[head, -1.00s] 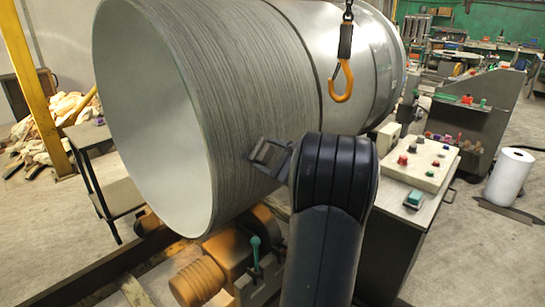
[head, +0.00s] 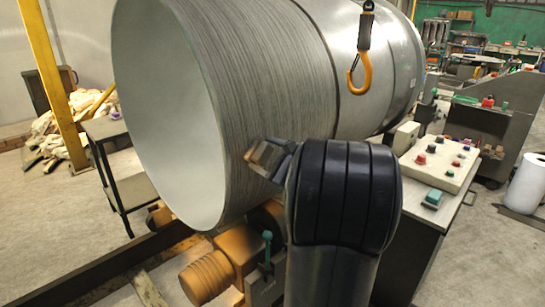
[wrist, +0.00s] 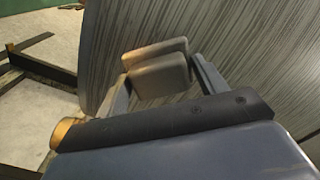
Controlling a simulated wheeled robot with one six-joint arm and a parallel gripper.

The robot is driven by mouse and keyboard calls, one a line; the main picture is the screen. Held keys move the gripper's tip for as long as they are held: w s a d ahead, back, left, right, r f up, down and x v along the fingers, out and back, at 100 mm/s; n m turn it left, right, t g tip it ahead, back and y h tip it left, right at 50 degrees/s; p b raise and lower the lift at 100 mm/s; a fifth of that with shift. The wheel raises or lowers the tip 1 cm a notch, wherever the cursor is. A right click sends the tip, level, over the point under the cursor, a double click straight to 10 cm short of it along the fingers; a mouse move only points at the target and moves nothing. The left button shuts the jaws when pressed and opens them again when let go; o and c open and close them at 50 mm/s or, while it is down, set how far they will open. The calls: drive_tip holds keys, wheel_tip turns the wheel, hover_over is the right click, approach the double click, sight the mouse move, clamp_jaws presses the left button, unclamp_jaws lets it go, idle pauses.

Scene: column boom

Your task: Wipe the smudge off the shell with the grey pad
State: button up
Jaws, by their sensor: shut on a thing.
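The shell (head: 285,75) is a large grey metal cylinder lying on its side, its open end facing left. Its ribbed side fills much of the wrist view (wrist: 240,50). My gripper (head: 268,160) is at the shell's lower ribbed side, near the open end. In the wrist view my gripper (wrist: 163,82) is shut on the grey pad (wrist: 160,76), a block held between the two fingers. The pad is right in front of the shell wall; I cannot tell whether it touches. I cannot make out a smudge; the pad and my arm hide part of the wall.
A yellow hook (head: 360,75) hangs in front of the shell. Orange roller gear (head: 212,270) stands below it. A control console (head: 440,160) is right of my arm, with a white roll (head: 526,183) beyond. A dark side table (head: 122,180) and yellow post (head: 52,85) are at left.

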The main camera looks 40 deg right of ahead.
drive_tip(key=shift+a, duration=0.3)
drive_tip(key=shift+s+d+r+b, duration=0.15)
drive_tip(key=shift+s+b, duration=0.1)
drive_tip(key=shift+s, duration=1.2)
drive_tip(key=shift+s+d+f+b, duration=0.1)
drive_tip(key=shift+s+b, duration=0.15)
drive_tip(key=shift+s, duration=1.2)
drive_tip(key=shift+s+d, duration=0.15)
drive_tip(key=shift+s, duration=1.35)
